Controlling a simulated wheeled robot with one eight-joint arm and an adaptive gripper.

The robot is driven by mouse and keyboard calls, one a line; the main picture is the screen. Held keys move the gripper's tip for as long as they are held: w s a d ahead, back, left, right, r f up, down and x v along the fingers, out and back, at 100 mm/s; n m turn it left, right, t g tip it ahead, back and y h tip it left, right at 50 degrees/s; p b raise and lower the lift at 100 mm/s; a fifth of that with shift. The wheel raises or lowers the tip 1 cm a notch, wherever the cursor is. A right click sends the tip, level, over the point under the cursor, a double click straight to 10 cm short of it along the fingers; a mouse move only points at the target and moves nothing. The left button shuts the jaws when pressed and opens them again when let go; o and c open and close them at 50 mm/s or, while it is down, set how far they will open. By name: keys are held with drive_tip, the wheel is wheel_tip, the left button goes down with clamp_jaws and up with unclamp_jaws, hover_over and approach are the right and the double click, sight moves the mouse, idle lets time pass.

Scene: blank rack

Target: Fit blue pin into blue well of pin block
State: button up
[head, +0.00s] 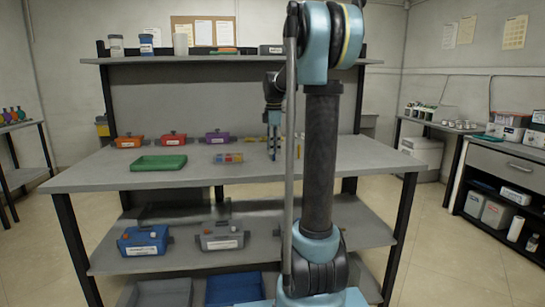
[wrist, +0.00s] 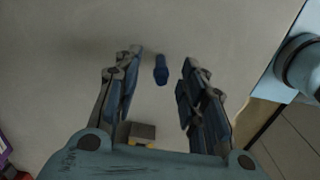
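The blue pin (wrist: 161,70) stands or lies on the grey tabletop in the wrist view, between and slightly beyond my fingertips. My gripper (wrist: 163,75) is open, with a finger on each side of the pin and a clear gap to both. In the head view my gripper (head: 273,138) points down over the right half of the table; I cannot separate the pin from the blue fingers there. The pin block (head: 228,158), with red, yellow and blue parts, sits left of my gripper. Its blue well is too small to make out.
A green tray (head: 159,163) lies at the table's left. A small grey-and-yellow object (wrist: 141,132) shows near the gripper's palm. The table's front middle is clear.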

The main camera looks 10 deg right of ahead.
drive_tip(key=shift+f, duration=0.4)
clamp_jaws()
